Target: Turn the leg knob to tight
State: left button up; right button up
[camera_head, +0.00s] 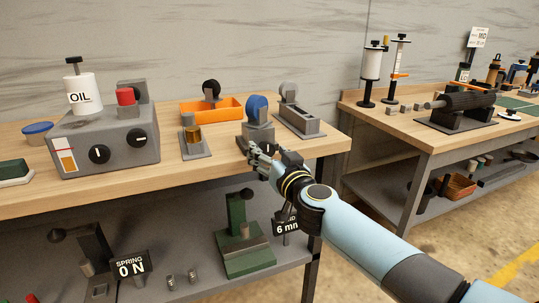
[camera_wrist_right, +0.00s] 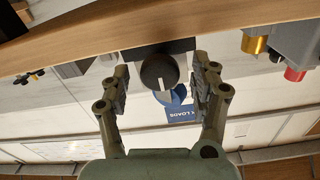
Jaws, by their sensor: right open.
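A round dark knob (camera_wrist_right: 155,74) with a pale pointer mark sits on the front of a dark block in the right wrist view. I cannot read a label on it. In the head view its grey block (camera_head: 258,132) carries a blue disc (camera_head: 257,106) and stands near the table's front edge. My right gripper (camera_head: 262,158) is open in front of this block and partly covers the knob. In the right wrist view the fingers of the right gripper (camera_wrist_right: 163,82) are on both sides of the knob, with gaps showing. My left gripper is not in view.
A grey oil unit (camera_head: 105,160) with two dark knobs stands at left. A brass cylinder on a plate (camera_head: 194,150), an orange tray (camera_head: 230,107) and a grey slotted fixture (camera_head: 297,119) are near the block. The wooden edge (camera_wrist_right: 60,42) runs close to the fingers.

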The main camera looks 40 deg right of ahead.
jog(key=c, duration=1.2)
